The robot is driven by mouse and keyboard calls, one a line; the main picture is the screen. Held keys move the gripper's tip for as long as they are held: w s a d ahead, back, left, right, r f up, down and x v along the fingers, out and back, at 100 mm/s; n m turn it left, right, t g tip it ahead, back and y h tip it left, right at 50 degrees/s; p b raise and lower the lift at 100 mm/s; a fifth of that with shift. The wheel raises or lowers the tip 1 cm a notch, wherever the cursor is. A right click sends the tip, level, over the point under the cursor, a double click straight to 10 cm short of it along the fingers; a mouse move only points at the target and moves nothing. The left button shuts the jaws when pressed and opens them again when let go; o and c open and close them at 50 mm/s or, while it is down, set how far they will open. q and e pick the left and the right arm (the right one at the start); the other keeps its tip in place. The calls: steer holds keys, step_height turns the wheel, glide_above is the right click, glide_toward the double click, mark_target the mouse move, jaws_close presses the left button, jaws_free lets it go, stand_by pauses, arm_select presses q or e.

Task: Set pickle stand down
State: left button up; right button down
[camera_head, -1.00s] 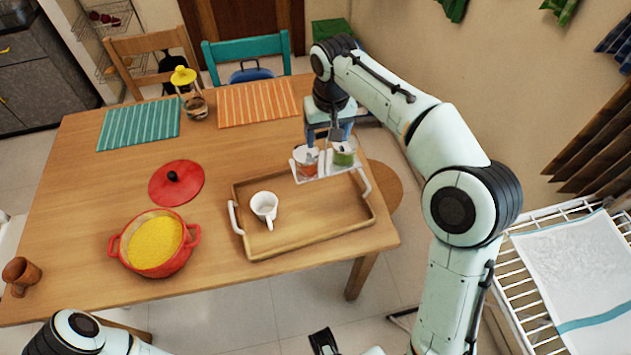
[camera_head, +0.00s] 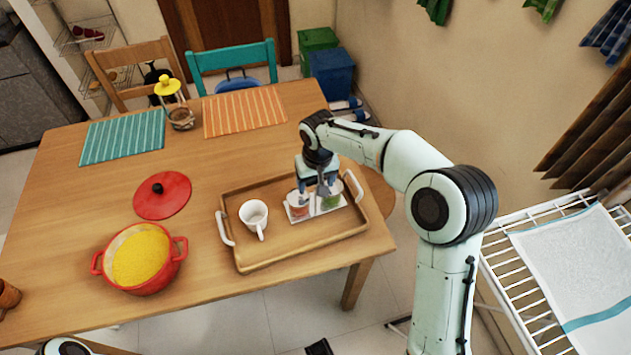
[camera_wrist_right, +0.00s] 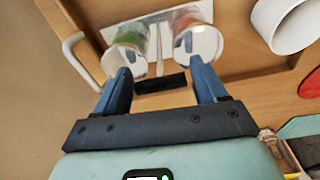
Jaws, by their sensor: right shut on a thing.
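The pickle stand (camera_head: 318,212) has a white base with two lidded jars, one reddish and one green. In the head view it is inside the right half of the wooden tray (camera_head: 283,242), on its floor or just above it; I cannot tell which. My right gripper (camera_head: 319,187) is over the stand, pointing down and shut on it. In the right wrist view the gripper (camera_wrist_right: 163,80) has its fingers either side of the stand's middle, and the jars show just beyond. My left gripper is not in view.
A white cup (camera_head: 254,214) stands in the tray, left of the stand. A red pot (camera_head: 143,262) of yellow food and its red lid (camera_head: 162,196) are further left. Striped placemats (camera_head: 243,114) and a yellow-topped glass holder (camera_head: 180,117) lie at the back.

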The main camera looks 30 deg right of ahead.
steer(key=shift+f, duration=0.1)
steer(key=shift+c, duration=0.3)
jaws_free()
step_height(320, 180, up, 12)
steer(key=s+p, duration=0.1)
steer(key=shift+s+a+p, duration=0.15)
steer(key=shift+s+p, duration=0.05)
steer(key=shift+p, duration=0.15)
stand_by(0.3)
